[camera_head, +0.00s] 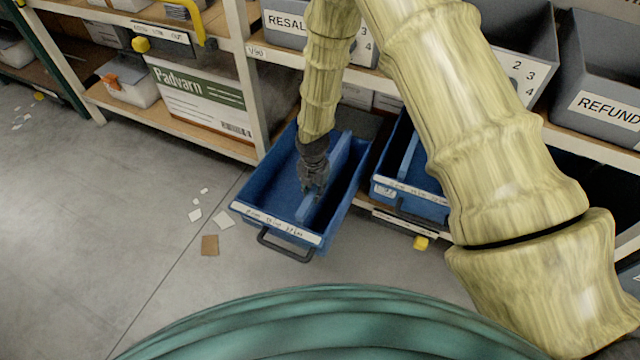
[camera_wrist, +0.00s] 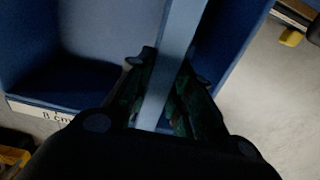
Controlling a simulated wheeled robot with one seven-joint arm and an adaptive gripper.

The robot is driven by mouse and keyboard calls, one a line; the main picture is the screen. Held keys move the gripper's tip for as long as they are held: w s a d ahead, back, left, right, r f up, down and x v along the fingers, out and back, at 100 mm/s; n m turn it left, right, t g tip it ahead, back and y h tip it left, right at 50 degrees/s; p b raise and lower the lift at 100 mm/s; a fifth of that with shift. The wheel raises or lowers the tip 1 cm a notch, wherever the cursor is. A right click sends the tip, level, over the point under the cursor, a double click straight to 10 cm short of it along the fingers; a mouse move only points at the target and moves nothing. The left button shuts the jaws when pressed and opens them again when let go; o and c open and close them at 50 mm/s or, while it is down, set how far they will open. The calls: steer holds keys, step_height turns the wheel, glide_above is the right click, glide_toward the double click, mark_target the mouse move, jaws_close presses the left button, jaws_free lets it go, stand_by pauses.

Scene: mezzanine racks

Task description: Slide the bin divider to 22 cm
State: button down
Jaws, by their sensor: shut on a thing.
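The blue bin (camera_head: 262,190) is pulled out from the lower rack, with a black handle and a white label strip (camera_head: 276,223) of handwritten marks on its front. The bin divider (camera_head: 340,158) is a lighter blue upright panel running front to back inside it. My gripper (camera_head: 312,193) reaches down into the bin and is shut on the divider. In the wrist view the divider (camera_wrist: 178,45) passes between the two dark fingers (camera_wrist: 158,105). The label's fine marks are too small to read surely, so the divider's exact position cannot be told.
A second blue bin (camera_head: 412,184) with its own divider sits just right of this one. Rack shelves with grey bins (camera_head: 600,85) and a Padvarn box (camera_head: 200,98) stand behind. Paper scraps (camera_head: 210,245) lie on the otherwise open floor at left.

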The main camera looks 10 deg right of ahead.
steer(key=shift+s+d, duration=0.1)
steer(key=c, duration=1.3)
jaws_free()
steer(key=shift+s+d, duration=0.1)
steer(key=shift+d, duration=0.05)
steer(key=shift+r, duration=0.15)
step_height(320, 180, up, 12)
steer(key=shift+f, duration=0.15)
